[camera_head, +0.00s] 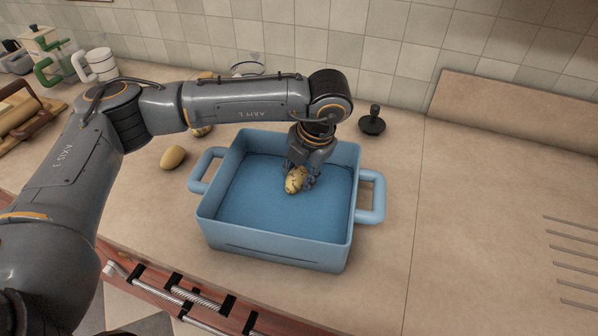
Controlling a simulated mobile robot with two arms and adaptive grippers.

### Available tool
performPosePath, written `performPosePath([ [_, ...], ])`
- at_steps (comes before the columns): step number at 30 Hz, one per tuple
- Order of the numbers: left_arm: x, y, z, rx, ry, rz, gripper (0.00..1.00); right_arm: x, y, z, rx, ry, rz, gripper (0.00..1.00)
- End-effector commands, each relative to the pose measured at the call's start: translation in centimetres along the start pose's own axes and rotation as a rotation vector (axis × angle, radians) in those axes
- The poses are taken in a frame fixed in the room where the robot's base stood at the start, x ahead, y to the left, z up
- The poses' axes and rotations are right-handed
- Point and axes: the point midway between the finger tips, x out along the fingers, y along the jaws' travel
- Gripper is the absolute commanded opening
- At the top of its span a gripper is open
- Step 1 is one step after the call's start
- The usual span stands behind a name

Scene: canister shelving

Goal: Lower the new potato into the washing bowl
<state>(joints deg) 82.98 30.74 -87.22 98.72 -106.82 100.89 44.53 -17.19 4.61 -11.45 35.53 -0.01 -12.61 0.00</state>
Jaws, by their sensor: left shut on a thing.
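The new potato (295,180) is yellowish with dark specks. My left gripper (298,174) points down and is shut on it, over the inside of the washing bowl. The washing bowl (275,252) is a blue rectangular basin with a handle on its left and right sides. It stands on the counter in the middle of the view. I cannot tell whether the potato touches the bowl's floor. The gripper hides part of the potato and of the far inner wall. My right gripper is not in view.
Another potato (173,157) lies on the counter left of the bowl, and one more (202,131) is partly hidden behind my left arm. A dark plunger-shaped object (372,122) stands behind the bowl at right. White mugs (101,64) stand at back left. The right counter (480,190) is mostly clear.

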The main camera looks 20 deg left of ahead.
Motion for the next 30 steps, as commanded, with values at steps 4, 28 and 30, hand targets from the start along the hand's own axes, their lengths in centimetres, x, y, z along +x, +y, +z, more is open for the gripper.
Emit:
performPosePath([
  [4,0.3,-0.1,0.0,0.0,0.0,0.0,0.03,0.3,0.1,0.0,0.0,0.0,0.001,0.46],
  [28,1.4,-0.4,0.0,0.0,0.0,0.0,0.03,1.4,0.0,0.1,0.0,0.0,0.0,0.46],
  [30,1.5,-0.4,0.0,0.0,0.0,0.0,0.03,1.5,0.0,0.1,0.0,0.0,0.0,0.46],
])
